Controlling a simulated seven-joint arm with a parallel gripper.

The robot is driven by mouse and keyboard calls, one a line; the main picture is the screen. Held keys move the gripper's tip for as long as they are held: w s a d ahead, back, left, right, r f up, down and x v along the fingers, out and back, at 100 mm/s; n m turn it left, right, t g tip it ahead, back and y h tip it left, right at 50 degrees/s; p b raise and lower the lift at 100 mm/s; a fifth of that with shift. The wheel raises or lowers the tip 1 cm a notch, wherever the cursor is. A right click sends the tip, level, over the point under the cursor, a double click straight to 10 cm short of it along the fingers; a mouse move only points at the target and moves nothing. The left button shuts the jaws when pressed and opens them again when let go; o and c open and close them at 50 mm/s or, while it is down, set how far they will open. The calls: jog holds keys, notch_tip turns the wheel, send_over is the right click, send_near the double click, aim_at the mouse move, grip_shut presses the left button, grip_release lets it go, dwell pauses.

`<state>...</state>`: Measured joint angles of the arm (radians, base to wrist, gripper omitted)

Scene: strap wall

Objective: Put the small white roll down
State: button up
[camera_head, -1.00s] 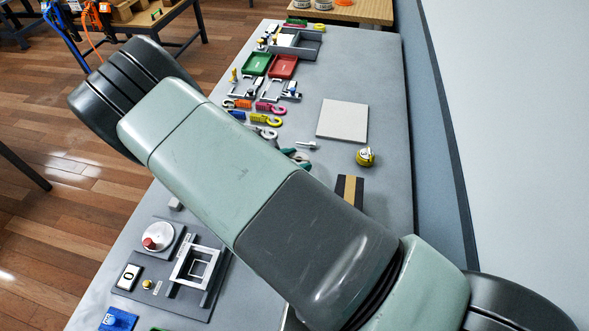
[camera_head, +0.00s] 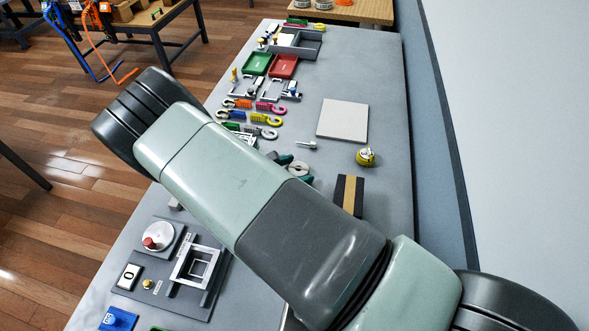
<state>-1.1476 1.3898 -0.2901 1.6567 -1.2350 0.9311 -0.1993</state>
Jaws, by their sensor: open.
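The small white roll (camera_head: 297,169) shows as a pale round thing with a dark centre, just past the upper edge of my arm in the middle of the bench. Two dark teal fingertips of my gripper (camera_head: 295,168) show on either side of it, apart from each other. The rest of my gripper is hidden behind my arm. The roll seems to rest on the grey bench (camera_head: 385,90), but its underside cannot be seen.
A black block with a tan stripe (camera_head: 348,195), a yellow tape measure (camera_head: 365,156) and a pale square slab (camera_head: 342,120) lie to the right. Coloured hooks (camera_head: 262,118) lie up left. A dark panel with a white frame (camera_head: 196,266) is at lower left.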

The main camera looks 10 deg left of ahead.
jog(key=shift+r, duration=0.15)
jog(key=v, duration=1.2)
jog(key=w+d+r+m+g+y, duration=0.1)
jog(key=d+r+m+g, duration=0.3)
jog(key=d+r+m, duration=0.6)
jog(key=w+d+r+m+g+y, duration=0.15)
jog(key=d+r+m+g, duration=0.35)
jog(key=r, duration=0.9)
jog(key=s+d+r+m+t+y, duration=0.4)
jog(key=s+d+r+m+y, duration=0.2)
jog(key=s+d+r+m, duration=0.6)
jog(key=s+d+r, duration=0.2)
jog(key=s+r, duration=0.1)
jog(key=shift+s+d+r+m, duration=0.3)
jog(key=shift+s, duration=0.05)
